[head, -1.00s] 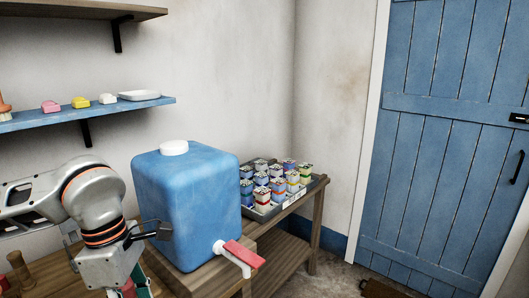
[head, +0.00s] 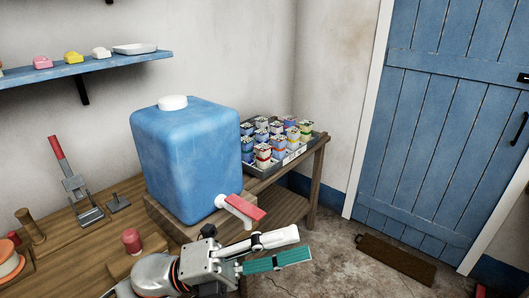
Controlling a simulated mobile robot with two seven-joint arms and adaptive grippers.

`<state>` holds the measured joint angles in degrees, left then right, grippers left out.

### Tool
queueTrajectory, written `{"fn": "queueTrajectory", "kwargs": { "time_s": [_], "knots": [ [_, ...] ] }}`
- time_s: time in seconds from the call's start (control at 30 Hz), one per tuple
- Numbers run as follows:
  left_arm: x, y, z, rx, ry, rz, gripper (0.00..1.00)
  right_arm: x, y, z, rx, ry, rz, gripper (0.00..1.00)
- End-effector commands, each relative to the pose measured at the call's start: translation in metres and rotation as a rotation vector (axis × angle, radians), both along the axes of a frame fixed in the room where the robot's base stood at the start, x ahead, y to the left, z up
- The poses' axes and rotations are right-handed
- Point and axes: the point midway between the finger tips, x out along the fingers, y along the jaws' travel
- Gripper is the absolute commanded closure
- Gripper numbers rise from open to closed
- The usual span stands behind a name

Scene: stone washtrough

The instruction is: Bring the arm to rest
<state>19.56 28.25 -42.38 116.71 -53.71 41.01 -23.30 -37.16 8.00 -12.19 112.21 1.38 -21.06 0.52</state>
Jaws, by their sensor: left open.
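My left gripper (head: 304,244) is at the bottom centre of the head view, in front of the wooden bench and below the blue water container (head: 186,160). Its two fingers point to the right and are apart, with nothing between them. One finger shows a green inner pad. The gripper appears below the container's tap with the red lever (head: 245,207), and no contact shows. My right gripper is not in view.
A tray of small cartons (head: 262,170) stands behind the container. A red-handled clamp (head: 73,180), a red-topped peg (head: 132,241) and a spool (head: 8,262) are on the bench at left.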

Motion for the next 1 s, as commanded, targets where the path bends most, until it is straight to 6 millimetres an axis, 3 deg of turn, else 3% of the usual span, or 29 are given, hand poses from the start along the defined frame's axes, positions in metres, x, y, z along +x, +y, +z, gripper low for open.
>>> {"fn": "queueTrajectory", "kwargs": {
  "time_s": [0.17,0.3,0.43,0.57,0.73,0.9,1.0],
  "knots": [
    [0.061,0.036,-0.039,-0.186,0.432,0.234,0.55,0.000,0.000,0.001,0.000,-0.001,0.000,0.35],
    [0.095,0.081,-0.107,-0.301,0.782,0.422,0.55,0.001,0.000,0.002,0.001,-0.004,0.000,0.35],
    [0.101,0.124,-0.187,-0.384,1.087,0.587,0.55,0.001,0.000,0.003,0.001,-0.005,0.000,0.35],
    [0.083,0.163,-0.266,-0.444,1.354,0.733,0.55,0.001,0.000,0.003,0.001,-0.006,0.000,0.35],
    [0.033,0.203,-0.359,-0.503,1.661,0.901,0.55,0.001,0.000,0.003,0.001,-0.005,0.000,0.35],
    [-0.017,0.228,-0.416,-0.535,1.861,1.015,0.55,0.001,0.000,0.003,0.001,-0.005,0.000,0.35],
    [-0.035,0.235,-0.433,-0.545,1.924,1.051,0.55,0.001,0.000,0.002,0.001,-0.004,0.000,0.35]
  ]
}}
